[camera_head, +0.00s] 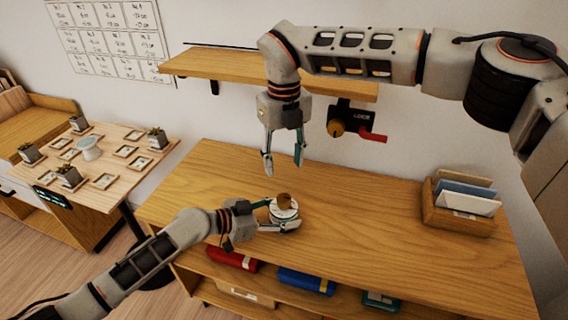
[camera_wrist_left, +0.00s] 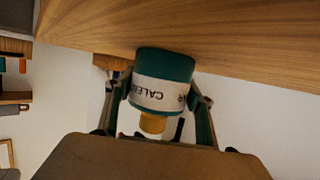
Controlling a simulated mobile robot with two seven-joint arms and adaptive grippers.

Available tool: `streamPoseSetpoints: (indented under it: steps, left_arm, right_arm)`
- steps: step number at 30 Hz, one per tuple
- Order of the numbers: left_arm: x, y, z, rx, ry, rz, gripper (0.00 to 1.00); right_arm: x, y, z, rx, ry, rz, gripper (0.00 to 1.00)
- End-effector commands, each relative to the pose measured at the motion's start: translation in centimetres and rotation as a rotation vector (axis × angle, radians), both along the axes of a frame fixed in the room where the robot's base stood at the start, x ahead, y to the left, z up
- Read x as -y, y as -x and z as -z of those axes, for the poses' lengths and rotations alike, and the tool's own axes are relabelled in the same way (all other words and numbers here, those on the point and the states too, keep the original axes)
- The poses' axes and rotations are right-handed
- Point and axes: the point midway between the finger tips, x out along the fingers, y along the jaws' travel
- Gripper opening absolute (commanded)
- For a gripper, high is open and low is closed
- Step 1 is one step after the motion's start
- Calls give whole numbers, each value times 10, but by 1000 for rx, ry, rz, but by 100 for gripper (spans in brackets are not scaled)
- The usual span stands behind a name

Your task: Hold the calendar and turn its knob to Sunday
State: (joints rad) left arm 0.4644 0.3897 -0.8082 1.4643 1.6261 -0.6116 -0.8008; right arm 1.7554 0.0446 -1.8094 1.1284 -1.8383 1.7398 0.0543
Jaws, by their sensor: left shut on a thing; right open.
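The calendar (camera_head: 284,213) is a round white and green drum on the wooden cabinet top, with a brown-gold knob (camera_head: 284,200) on top. My left gripper (camera_head: 286,214) is shut on its sides, one finger on each side. In the left wrist view the calendar (camera_wrist_left: 162,80) appears upside down between the fingers, its green body wrapped by a white lettered band. The knob also shows there (camera_wrist_left: 152,123). My right gripper (camera_head: 283,166) is open and empty, pointing down above the knob and apart from it. The day setting is too small to read.
The cabinet top (camera_head: 380,220) is clear around the calendar. A wooden holder (camera_head: 455,217) with cards stands at the right. A wall shelf (camera_head: 220,63) and a black fixture with a red lever (camera_head: 372,136) are behind. Coloured rolls (camera_head: 305,281) lie on the shelf below.

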Motion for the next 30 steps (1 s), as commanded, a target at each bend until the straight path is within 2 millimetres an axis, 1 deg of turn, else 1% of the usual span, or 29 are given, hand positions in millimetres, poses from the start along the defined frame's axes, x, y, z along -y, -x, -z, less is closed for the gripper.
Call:
streamPoseSetpoints:
  steps: [8, 9, 11, 12, 23, 26, 30]
  left_arm:
    - [0, 0, 0, -1, -1, 1, 20]
    - [0, 0, 0, 0, -1, 0, 56]
    - [0, 0, 0, 0, -1, 0, 71]
    - [0, 0, 0, 0, -1, 0, 73]
    - [-2, 1, -1, 0, 0, 0, 73]
    - [-11, 4, -3, 1, -3, -2, 73]
    - [-31, 15, -11, 1, -4, -1, 73]
  right_arm:
    - [0, 0, 0, 0, 0, 0, 44]
    - [0, 0, 0, 0, 0, 0, 44]
    - [0, 0, 0, 0, 0, 0, 44]
    - [0, 0, 0, 1, 0, 0, 44]
    - [0, 0, 0, 1, 0, 0, 44]
    - [0, 0, 0, 1, 0, 0, 44]
    - [0, 0, 0, 1, 0, 0, 44]
